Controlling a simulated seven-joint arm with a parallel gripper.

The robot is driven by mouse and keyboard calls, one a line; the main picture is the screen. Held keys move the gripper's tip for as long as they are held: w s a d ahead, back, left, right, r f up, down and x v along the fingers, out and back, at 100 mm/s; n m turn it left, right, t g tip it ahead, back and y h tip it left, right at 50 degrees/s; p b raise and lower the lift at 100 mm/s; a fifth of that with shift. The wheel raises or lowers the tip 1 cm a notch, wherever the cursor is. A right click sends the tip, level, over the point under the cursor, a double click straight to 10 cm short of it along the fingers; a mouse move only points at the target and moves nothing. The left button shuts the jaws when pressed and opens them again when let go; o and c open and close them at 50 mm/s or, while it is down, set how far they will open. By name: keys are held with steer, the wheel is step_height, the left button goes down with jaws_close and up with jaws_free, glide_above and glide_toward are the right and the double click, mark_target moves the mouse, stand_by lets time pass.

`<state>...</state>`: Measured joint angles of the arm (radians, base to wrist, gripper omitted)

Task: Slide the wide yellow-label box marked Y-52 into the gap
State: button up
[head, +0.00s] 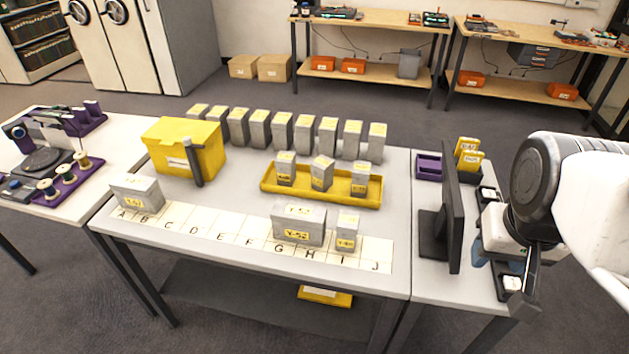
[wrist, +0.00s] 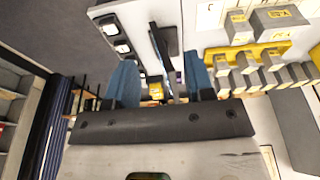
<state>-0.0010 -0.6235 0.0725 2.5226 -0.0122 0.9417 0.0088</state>
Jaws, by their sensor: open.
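The wide grey box Y-52 (head: 298,225) stands upright on the lettered strip (head: 205,232), behind letters G and H, its yellow label facing front. It also shows in the wrist view (wrist: 277,20). A narrow yellow-label box (head: 347,231) stands close to its right, near I. Another wide grey box (head: 138,194) stands at A and B. Between that box and Y-52, the strip is bare from about C to F. My gripper (wrist: 160,82) is open and empty, with two blue fingers, well away from the boxes; I cannot make out its fingers clearly in the head view.
A yellow tray (head: 268,186) holds three small boxes behind the strip. Several grey boxes (head: 259,128) stand in a back row. A yellow bin (head: 208,155) with a dark upright handle is at back left. A monitor (head: 452,222) stands to the right, near my arm.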

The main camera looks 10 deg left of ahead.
steer(key=w+a, duration=0.1)
steer(key=w+a+n, duration=0.1)
steer(key=w, duration=0.1)
steer(key=w+n, duration=0.1)
steer(key=w, duration=0.1)
steer(key=shift+w+a+r, duration=0.1)
steer(key=shift+a+r, duration=0.05)
steer(key=shift+a, duration=0.25)
jaws_close()
steer(key=w+a+f+n+g, duration=0.15)
steer(key=w+a+n, duration=0.25)
steer(key=w+a, duration=0.4)
steer(key=w+a+f+n, duration=0.3)
steer(key=w+a, duration=0.5)
steer(key=a, duration=0.1)
steer(key=w+a+f+n, duration=0.1)
steer(key=a+f+n, duration=0.2)
steer(key=a+f, duration=0.3)
steer(key=w+a+f+n+h, duration=0.1)
steer(key=a+f, duration=0.5)
steer(key=a, duration=0.8)
steer(key=w+a+f+n+g, duration=0.1)
steer(key=w+a+f+n, duration=0.2)
steer(key=a, duration=0.7)
step_height(320, 180, down, 3)
steer(key=shift+r+n+h, duration=0.1)
steer(key=shift+n+h, duration=0.3)
steer(key=shift+n, duration=0.6)
steer(key=shift+w, duration=0.1)
